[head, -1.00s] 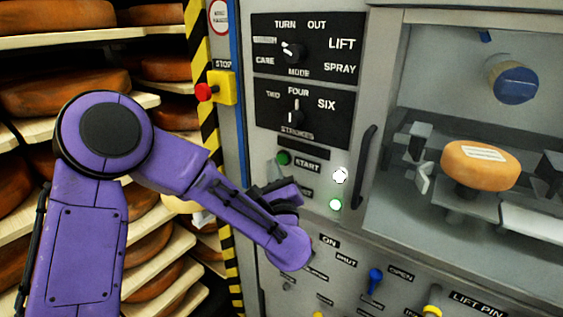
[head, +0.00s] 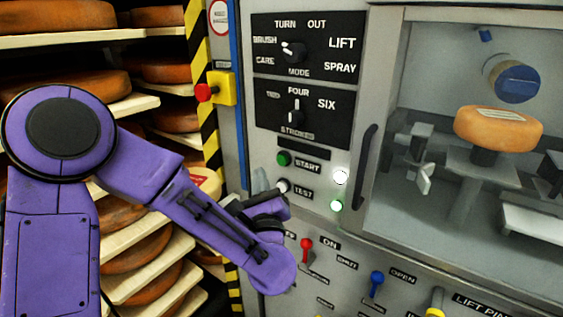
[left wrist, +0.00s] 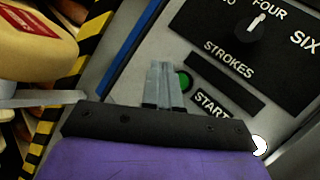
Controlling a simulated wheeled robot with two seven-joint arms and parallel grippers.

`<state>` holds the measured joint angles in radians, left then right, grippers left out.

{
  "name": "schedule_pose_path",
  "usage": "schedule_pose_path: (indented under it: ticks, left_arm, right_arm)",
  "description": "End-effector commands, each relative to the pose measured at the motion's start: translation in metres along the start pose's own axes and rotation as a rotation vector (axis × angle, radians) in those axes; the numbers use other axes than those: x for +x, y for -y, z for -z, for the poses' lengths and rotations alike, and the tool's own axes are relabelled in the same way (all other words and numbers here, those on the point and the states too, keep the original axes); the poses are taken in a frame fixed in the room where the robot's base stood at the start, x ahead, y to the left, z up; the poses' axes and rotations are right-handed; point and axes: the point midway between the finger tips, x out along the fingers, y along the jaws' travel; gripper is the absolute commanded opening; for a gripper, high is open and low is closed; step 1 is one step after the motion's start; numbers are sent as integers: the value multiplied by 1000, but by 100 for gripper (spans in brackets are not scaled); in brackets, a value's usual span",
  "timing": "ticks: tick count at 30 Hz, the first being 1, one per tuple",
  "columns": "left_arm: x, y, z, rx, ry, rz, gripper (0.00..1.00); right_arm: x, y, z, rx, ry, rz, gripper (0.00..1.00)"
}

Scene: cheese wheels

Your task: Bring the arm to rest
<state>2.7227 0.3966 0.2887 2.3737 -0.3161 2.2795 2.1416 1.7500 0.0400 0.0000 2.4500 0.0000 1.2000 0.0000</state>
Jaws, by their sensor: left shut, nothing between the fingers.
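My left arm is purple and comes in from the left in the head view. Its left gripper (head: 262,183) is in front of the grey control panel (head: 262,135), below and left of the green START button (head: 283,158). In the left wrist view the left gripper (left wrist: 163,68) has its two grey fingers together with nothing between them. The green button (left wrist: 184,82) shows just right of the fingers there. I cannot tell whether the fingertips touch the panel. My right gripper is not in view.
Shelves of cheese wheels (head: 66,93) stand at the left. A red stop button (head: 204,92) sits on a yellow box. A red lever (head: 306,246) and blue lever (head: 376,280) stick out below. A cheese wheel (head: 498,131) sits in the machine's chamber at the right.

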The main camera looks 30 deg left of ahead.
Motion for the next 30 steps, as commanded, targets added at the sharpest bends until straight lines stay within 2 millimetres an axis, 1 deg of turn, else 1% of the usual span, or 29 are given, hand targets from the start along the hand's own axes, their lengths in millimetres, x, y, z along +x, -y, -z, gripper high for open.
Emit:
schedule_pose_path:
  ticks: [15, 17, 18, 20, 23, 24, 26, 27, 29, 30]
  left_arm:
    - [0, 0, 0, 5, 0, 0, 0]
    - [0, 0, 0, 45, -1, 2, 0]
    - [0, 3, 2, 114, -8, 13, 0]
    - [0, 8, 7, 291, -30, 50, 0]
    - [-4, 18, 26, 762, -83, 161, 0]
    - [-8, 17, 42, 992, -108, 225, 0]
    - [-21, 8, 77, 1352, -156, 350, 0]
    - [-33, -4, 104, 1596, -191, 457, 0]
    - [-59, -31, 149, 1941, -239, 656, 0]
    - [-79, -50, 174, 2128, -261, 798, 0]
  right_arm:
    - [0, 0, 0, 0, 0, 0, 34]
    - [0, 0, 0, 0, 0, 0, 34]
    - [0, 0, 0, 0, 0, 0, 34]
    - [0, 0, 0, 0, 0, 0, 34]
    - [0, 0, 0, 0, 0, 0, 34]
    - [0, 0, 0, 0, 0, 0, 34]
    - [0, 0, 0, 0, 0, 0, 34]
    - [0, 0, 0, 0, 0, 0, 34]
    - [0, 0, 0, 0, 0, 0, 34]
    - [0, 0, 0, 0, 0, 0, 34]
